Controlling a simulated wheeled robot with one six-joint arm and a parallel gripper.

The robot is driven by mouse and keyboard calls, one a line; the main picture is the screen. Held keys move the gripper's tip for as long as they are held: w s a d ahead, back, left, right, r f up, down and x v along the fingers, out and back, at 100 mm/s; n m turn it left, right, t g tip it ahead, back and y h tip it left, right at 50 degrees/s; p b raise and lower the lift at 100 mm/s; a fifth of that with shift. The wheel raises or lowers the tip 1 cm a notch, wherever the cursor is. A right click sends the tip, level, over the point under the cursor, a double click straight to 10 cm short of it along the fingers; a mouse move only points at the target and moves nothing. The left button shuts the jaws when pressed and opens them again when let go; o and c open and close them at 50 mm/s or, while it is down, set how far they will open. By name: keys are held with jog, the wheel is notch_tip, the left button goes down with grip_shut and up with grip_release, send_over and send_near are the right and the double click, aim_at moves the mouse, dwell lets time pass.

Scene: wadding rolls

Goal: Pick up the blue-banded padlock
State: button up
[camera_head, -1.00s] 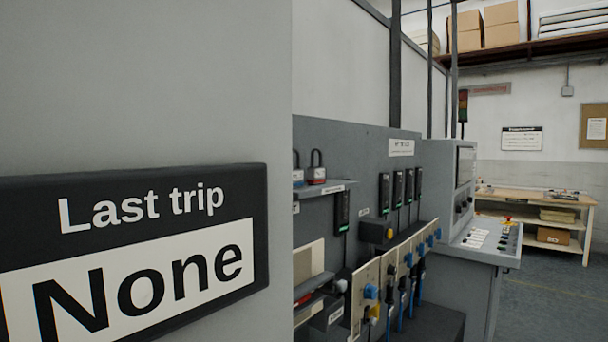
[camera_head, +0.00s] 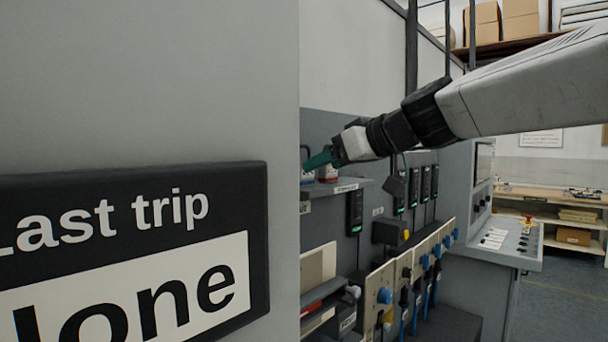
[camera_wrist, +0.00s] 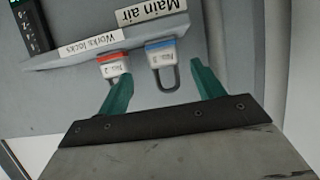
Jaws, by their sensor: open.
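In the wrist view, the blue-banded padlock (camera_wrist: 160,52) is on the shelf, its body labelled and its dark shackle extending toward my gripper (camera_wrist: 160,70). The green fingers are spread apart, with the shackle between them and nothing gripped. Contact cannot be told. The red-banded padlock (camera_wrist: 113,67) is beside it, close to the left fingertip. In the head view my gripper (camera_head: 312,160) reaches in from the right above the shelf, its fingers partly covering the padlocks. The blue-banded padlock (camera_head: 307,178) shows only in part at the grey panel's edge.
The small shelf (camera_head: 345,187) carries a "Works locks" label (camera_wrist: 91,42). A "Main air" label (camera_wrist: 151,9) shows nearby. A large grey panel with a "Last trip" sign (camera_head: 130,250) fills the head view's left. Black devices (camera_head: 354,211) and cables hang right of the shelf.

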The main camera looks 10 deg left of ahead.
aim_at(305, 187)
jog(key=x, duration=0.6)
jog(key=shift+a+f, duration=0.15)
jog(key=shift+a, duration=0.3)
jog(key=c, duration=1.2)
